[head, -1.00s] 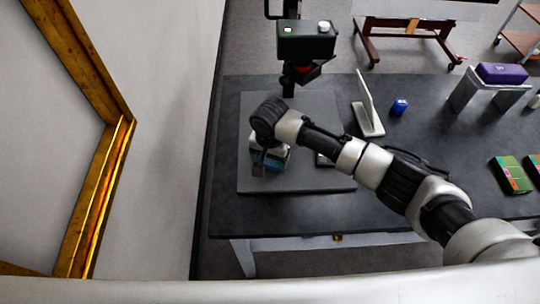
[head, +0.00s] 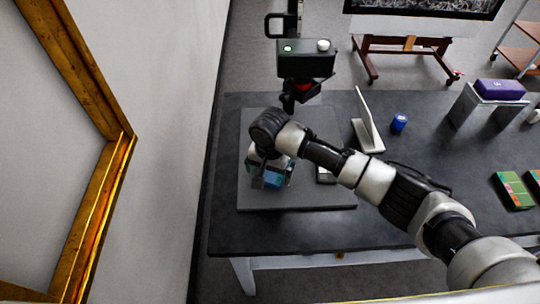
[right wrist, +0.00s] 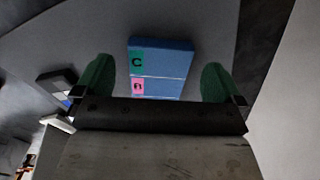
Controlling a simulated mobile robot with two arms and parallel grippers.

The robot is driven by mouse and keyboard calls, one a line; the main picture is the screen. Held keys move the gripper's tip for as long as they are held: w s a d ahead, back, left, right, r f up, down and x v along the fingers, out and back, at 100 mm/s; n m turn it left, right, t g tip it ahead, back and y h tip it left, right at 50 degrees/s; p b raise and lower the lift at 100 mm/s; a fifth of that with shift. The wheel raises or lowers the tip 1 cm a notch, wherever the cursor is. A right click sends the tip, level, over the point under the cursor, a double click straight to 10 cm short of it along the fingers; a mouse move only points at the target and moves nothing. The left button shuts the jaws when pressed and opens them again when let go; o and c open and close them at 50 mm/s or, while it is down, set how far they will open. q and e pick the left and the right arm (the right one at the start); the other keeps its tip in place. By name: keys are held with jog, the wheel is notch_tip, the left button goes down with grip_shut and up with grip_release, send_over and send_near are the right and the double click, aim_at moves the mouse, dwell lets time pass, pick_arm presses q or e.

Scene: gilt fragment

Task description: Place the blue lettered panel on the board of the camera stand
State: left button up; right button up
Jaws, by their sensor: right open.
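The blue lettered panel (right wrist: 162,68) shows in the right wrist view, with a green square marked C and a pink lettered square. In the head view the panel (head: 272,180) is partly covered by my right gripper (head: 273,176). It appears over the left part of the grey board (head: 315,198) of the camera stand (head: 305,65). My right gripper is open, its green fingertips (right wrist: 160,82) apart on either side of the panel, with gaps visible. I cannot tell whether the panel rests fully on the board. My left gripper is not in view.
On the dark table (head: 420,215), a white upright panel on a foot (head: 367,125), a blue can (head: 399,123) and a small dark-and-white object (head: 325,175) stand near my arm. A purple box on a grey stand (head: 500,90) and green panels (head: 513,190) are farther right.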

notch_tip(320, 180, up, 10)
jog(key=b, duration=0.1)
dwell(0.4)
